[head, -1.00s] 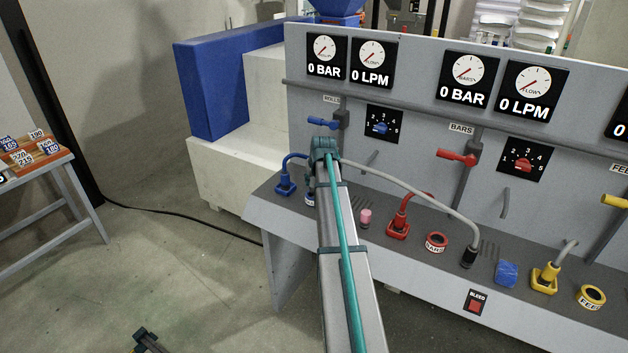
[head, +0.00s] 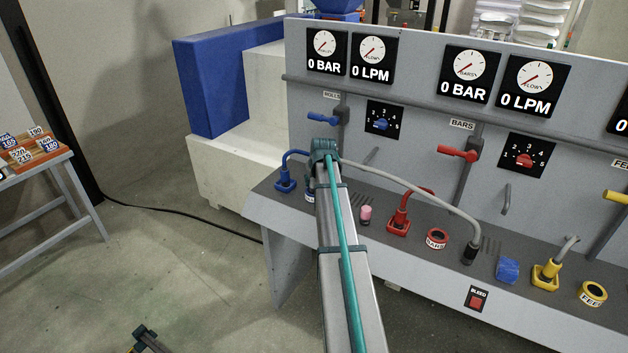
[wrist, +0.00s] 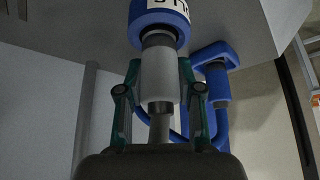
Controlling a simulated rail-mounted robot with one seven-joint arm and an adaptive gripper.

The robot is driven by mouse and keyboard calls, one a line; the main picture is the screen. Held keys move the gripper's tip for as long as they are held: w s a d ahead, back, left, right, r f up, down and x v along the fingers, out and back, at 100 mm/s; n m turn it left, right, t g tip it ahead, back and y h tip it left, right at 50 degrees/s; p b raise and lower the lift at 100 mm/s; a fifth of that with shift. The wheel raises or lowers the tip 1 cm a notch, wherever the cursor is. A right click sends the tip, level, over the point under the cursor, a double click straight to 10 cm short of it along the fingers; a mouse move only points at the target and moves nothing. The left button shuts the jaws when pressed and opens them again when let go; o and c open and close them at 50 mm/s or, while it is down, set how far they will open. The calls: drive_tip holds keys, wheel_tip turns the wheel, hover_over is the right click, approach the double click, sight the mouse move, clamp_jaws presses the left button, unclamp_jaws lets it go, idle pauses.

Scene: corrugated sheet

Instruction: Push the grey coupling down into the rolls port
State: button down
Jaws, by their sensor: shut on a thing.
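My gripper (wrist: 161,78) is shut on the grey coupling (wrist: 158,73), with a teal finger on each side of it. The coupling's narrower dark end is at the blue-ringed rolls port (wrist: 160,14), in line with it. How deep it sits inside the ring cannot be told. In the head view the rolls port (head: 309,196) is a blue ring with a white label on the sloping ledge, partly hidden by my arm. The coupling and my fingertips are hidden there behind my arm.
A blue elbow plug (head: 285,182) stands just left of the port; its hose also shows in the wrist view (wrist: 222,112). A pink-topped peg (head: 366,213), a red plug (head: 398,226) and the red bars port (head: 436,239) lie to the right. A grey hose (head: 440,198) arches to the ledge.

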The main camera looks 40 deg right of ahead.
drive_tip(key=shift+f+b, duration=0.35)
drive_tip(key=shift+f, duration=0.5)
drive_tip(key=c, duration=0.7)
unclamp_jaws()
drive_tip(key=v, duration=1.2)
